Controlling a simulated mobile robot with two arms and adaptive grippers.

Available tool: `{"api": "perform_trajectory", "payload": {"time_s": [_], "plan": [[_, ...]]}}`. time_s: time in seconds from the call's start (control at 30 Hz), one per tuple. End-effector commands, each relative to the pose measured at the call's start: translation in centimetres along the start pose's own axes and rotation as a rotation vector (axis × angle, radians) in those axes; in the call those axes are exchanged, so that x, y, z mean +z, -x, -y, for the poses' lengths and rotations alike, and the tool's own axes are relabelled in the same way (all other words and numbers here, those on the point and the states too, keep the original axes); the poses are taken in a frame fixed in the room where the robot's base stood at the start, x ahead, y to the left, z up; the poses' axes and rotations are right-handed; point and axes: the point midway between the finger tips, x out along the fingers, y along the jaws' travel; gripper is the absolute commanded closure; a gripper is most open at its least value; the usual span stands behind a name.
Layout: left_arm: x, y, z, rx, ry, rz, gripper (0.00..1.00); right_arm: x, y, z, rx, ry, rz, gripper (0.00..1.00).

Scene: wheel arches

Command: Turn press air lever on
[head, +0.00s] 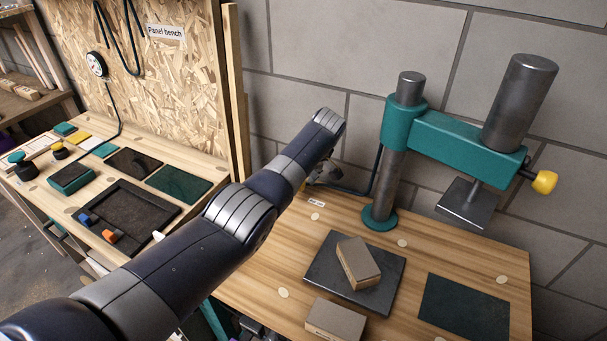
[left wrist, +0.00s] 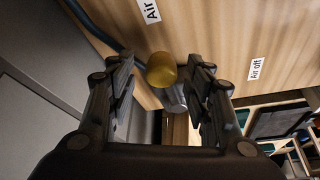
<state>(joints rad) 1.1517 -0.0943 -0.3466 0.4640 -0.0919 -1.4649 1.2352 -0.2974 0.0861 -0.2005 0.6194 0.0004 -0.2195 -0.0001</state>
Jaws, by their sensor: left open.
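In the left wrist view, the press air lever has a yellow knob (left wrist: 161,70) on a short grey shaft (left wrist: 174,97). My left gripper (left wrist: 160,78) is open, with one finger on each side of the knob. I cannot tell if either finger touches it. An "Air off" label (left wrist: 256,69) is to the right of the lever, and a cut-off "Air" label (left wrist: 150,10) is above it. In the head view my left gripper (head: 325,174) is at the bench's back left, mostly hidden by my arm, which also hides the lever. My right gripper is not in view.
The teal press (head: 450,137) stands on the wooden bench (head: 400,228), with a yellow knob (head: 544,182) at its right. A dark plate (head: 325,262) bears a brown block (head: 358,262); another block (head: 335,318) is in front. A dark hose (head: 360,190) runs behind. The panel bench (head: 165,220) is left.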

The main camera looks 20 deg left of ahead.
Motion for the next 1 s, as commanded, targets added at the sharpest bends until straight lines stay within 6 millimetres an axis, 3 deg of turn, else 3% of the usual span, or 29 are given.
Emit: {"api": "perform_trajectory", "payload": {"time_s": [0.27, 0.6, 0.8, 1.0], "plan": [[0.0, 2.8, -0.1, 0.004, -0.001, 0.0, 0.53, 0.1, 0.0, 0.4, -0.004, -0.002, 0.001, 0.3], [-0.1, 9.8, -0.1, 0.004, 0.001, 0.0, 0.53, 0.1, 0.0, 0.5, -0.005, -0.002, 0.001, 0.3], [0.0, 11.6, 0.0, 0.0, 0.001, 0.0, 0.53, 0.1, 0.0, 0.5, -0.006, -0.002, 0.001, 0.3], [0.0, 11.8, 0.0, 0.0, 0.0, 0.0, 0.53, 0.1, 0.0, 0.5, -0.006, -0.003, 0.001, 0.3]]}}
